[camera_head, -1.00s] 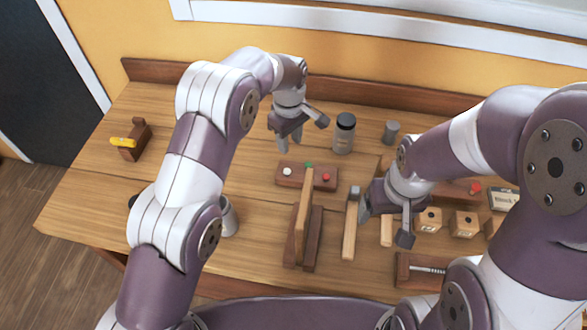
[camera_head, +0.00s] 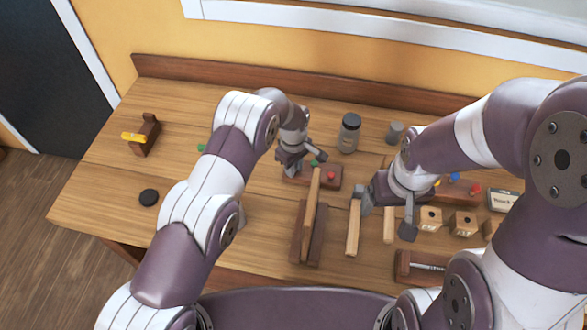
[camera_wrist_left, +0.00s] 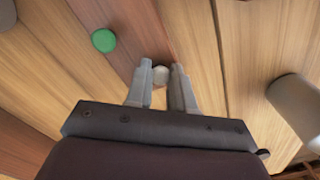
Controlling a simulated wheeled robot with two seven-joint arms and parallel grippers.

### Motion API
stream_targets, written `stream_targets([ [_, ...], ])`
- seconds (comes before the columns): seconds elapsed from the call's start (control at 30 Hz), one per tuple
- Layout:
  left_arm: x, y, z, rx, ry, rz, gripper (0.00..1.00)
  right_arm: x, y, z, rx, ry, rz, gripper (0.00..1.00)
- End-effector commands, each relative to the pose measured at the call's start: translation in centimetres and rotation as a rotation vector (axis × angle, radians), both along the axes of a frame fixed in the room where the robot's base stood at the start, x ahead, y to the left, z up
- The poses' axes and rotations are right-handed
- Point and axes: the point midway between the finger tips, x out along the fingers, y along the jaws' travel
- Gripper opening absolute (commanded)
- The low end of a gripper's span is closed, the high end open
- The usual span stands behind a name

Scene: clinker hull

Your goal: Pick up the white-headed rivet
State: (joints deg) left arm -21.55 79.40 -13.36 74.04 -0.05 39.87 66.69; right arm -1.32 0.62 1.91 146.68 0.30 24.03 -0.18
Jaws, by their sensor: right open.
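The white-headed rivet (camera_wrist_left: 160,75) shows in the left wrist view between the fingertips of my left gripper (camera_wrist_left: 162,70). The fingertips stand close on either side of its head; I cannot tell whether they press on it. In the head view my left gripper (camera_head: 291,167) is low at the left end of the dark wooden block (camera_head: 322,181) and hides the white head. A green-headed rivet (camera_wrist_left: 104,41) and a red-headed rivet (camera_head: 332,175) stand in the same block. My right gripper (camera_head: 389,215) is open, above the tools at the right.
A wooden clamp-like piece (camera_head: 308,235), a hammer (camera_head: 353,228) and stamped wooden blocks (camera_head: 430,219) lie in front. A dark-lidded jar (camera_head: 349,133) and a grey cylinder (camera_head: 395,133) stand behind.

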Motion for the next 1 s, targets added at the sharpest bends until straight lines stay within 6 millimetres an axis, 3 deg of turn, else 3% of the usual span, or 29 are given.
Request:
stream_targets([
  [0.37,0.1,0.0,0.4,0.000,-0.001,0.000,0.00,0.0,0.0,-0.3,0.000,0.000,0.000,0.83],
  [0.73,0.0,0.0,8.3,-0.001,-0.002,-0.001,0.00,0.0,0.0,-3.1,0.000,0.000,0.000,0.83],
  [1.0,0.0,0.0,10.1,0.000,0.001,-0.001,0.00,0.0,0.0,-3.2,0.000,0.000,0.000,0.83],
])
